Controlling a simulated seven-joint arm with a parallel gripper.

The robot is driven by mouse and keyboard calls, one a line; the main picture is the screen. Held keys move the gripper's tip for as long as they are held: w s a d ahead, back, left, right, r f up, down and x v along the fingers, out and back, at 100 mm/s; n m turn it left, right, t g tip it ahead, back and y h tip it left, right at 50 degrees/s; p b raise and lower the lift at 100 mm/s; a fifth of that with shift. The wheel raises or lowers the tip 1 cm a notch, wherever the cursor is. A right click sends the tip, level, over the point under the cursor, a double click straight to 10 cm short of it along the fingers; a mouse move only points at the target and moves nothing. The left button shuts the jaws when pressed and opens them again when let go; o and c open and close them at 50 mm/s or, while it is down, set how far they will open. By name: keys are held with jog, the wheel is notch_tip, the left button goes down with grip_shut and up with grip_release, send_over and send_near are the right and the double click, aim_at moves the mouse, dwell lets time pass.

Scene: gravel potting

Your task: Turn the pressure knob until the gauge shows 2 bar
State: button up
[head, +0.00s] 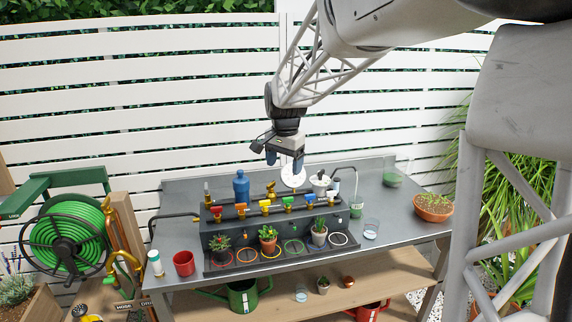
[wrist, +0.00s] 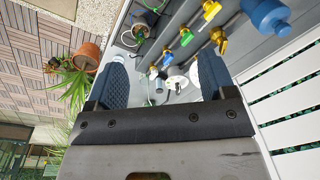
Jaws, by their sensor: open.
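The gauge (head: 291,180) is a round white dial at the back of the bench, partly hidden behind my gripper; its needle and reading are too small to tell. A brass fitting (head: 271,188) stands left of it, beside a blue bottle (head: 241,185); I cannot tell whether it is the pressure knob. It also shows in the wrist view (wrist: 219,38). My gripper (head: 285,163) points down above the back of the bench, in front of the dial in the head view. In the wrist view its fingers (wrist: 162,58) are spread with nothing held between them.
A pipe rack with several coloured valves (head: 265,207) runs along the bench. Potted plants (head: 268,239) stand in a dark tray (head: 215,269) in front. A red cup (head: 184,263) stands front left.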

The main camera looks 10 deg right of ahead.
jog(key=shift+s+r, duration=0.2)
jog(key=shift+s, duration=0.75)
dwell(1.0)
jog(key=s+f+n, duration=0.1)
jog(key=s+n, duration=0.2)
jog(key=s, duration=0.9)
jog(key=s+f+n+t, duration=0.1)
jog(key=s+f+n, duration=0.1)
jog(key=s, duration=1.1)
jog(key=s+f+n, duration=0.2)
jog(key=s+n, duration=0.2)
jog(key=s, duration=0.8)
jog(key=shift+s+a+t, duration=0.2)
jog(key=shift+t, duration=0.1)
